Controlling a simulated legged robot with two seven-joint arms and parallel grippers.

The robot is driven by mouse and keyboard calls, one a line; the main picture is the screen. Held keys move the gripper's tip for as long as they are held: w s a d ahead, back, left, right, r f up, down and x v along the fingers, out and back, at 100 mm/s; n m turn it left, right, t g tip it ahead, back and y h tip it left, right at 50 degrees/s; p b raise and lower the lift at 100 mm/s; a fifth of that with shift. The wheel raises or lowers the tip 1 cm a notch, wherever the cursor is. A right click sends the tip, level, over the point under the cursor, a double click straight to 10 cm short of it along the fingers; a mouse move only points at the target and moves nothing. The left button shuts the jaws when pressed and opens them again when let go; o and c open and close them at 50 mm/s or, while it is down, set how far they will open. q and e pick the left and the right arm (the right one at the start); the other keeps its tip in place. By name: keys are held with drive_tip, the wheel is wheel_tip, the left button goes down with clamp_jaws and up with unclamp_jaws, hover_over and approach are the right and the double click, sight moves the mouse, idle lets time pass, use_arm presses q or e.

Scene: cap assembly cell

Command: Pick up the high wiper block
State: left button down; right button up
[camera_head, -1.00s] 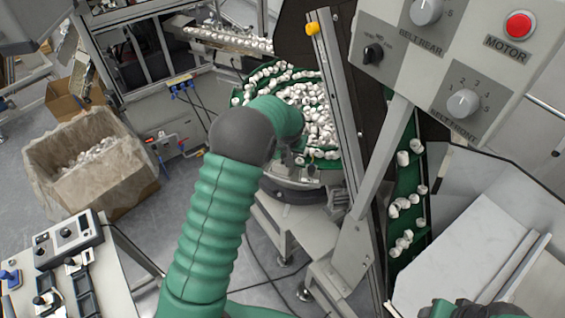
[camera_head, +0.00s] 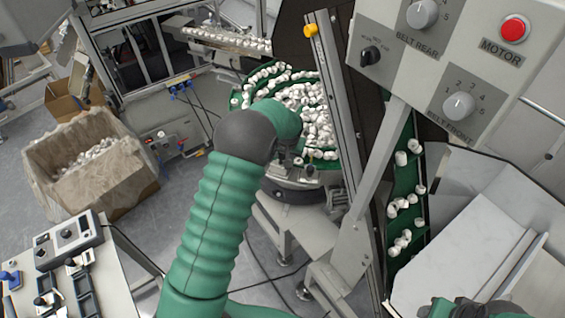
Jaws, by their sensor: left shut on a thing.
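My left arm rises from the bottom, and its wrist bends over the green round feeder disc (camera_head: 262,82). My left gripper (camera_head: 298,161) is at the front edge of the disc, small and partly behind my own wrist. It is shut on a small grey piece there, which I take as the high wiper block; its outline is hardly distinguishable from the gripper and the disc rim. White caps (camera_head: 305,95) lie on the disc close around the gripper. Only a green part of my right arm shows at the bottom right; its gripper is out of view.
A control panel (camera_head: 400,75) with knobs and a red motor button stands at the right, beside a slanted metal post (camera_head: 340,110). A green belt (camera_head: 408,185) carries caps. A carton of caps (camera_head: 115,180) and a control table (camera_head: 110,290) are at the left.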

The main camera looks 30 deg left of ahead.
use_arm(q)
drive_tip(key=shift+r+b, duration=0.5)
wheel_tip(320, 180, up, 2)
drive_tip(key=shift+w+r+b, duration=0.1)
drive_tip(key=shift+b, duration=0.5)
drive_tip(key=s+d+r+b, duration=0.1)
drive_tip(key=s+d+b, duration=0.4)
drive_tip(key=s, duration=0.9)
drive_tip(key=d, duration=0.3)
drive_tip(key=shift+r+b, duration=0.3)
drive_tip(key=shift+r, duration=0.05)
